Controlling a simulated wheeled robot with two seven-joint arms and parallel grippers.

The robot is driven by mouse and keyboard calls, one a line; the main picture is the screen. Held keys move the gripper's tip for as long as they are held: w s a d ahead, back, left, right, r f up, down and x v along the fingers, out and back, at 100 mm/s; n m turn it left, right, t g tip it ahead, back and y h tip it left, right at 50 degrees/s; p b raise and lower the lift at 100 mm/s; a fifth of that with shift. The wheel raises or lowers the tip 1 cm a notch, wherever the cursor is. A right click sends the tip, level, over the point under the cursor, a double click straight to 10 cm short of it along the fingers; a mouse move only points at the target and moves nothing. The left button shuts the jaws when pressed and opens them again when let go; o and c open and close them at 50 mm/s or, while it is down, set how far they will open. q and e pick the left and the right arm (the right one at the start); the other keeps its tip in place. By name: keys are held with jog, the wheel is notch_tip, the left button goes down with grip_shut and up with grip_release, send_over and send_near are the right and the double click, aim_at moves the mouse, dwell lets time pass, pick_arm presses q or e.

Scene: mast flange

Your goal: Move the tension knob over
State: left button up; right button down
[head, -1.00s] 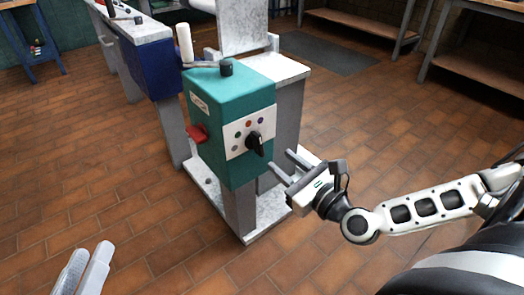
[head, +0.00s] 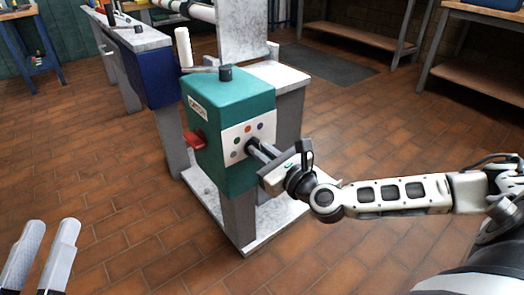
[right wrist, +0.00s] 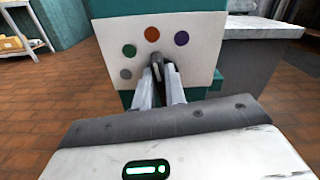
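The tension knob is a black pointer knob (right wrist: 157,69) on the white panel (right wrist: 204,68) of a teal machine head (head: 228,97). Grey, green, orange and purple dots lie in an arc around its left and upper sides. My right gripper (head: 258,151) reaches the panel from the right. In the right wrist view its fingers (right wrist: 160,82) are close together, one on each side of the knob, and appear shut on it. They hide much of the knob, so its pointing direction is unclear. My left gripper (head: 52,228) is empty at the lower left, its fingers slightly apart.
A red lever (head: 194,139) sticks out of the machine's left side. A black knob (head: 225,73) with a handle sits on top. A pale base plate (head: 262,238) lies under the machine. The floor in front is clear.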

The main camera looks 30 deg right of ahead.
pick_arm(q)
jog(key=shift+r, duration=0.1)
pick_arm(e)
jog(key=shift+r, duration=0.1)
jog(key=n+p, duration=0.1)
jog(key=p, duration=0.3)
jog(key=shift+s+r+n, duration=0.1)
jog(key=shift+r+n, duration=0.05)
jog(key=shift+n, duration=0.25)
jog(key=n+p, duration=0.1)
jog(key=p, duration=0.1)
jog(key=shift+a+n+p, duration=0.15)
jog(key=shift+n+p, duration=0.2)
jog(key=shift+n, duration=0.05)
pick_arm(q)
jog(key=s+a+f+n+g+y+p, duration=0.1)
jog(key=f+g+y+p, duration=0.4)
jog(key=f, duration=0.5)
jog(key=s+a+g+p, duration=0.1)
jog(key=s+g+p, duration=0.1)
jog(key=p, duration=0.1)
jog(key=shift+f+n+g+y, duration=0.3)
jog(key=shift+f+y, duration=0.1)
pick_arm(e)
jog(key=n, duration=0.4)
jog(key=f+n, duration=0.1)
jog(key=n, duration=0.7)
jog(key=shift+a+f+n, duration=0.3)
pick_arm(q)
jog(key=shift+w, duration=0.1)
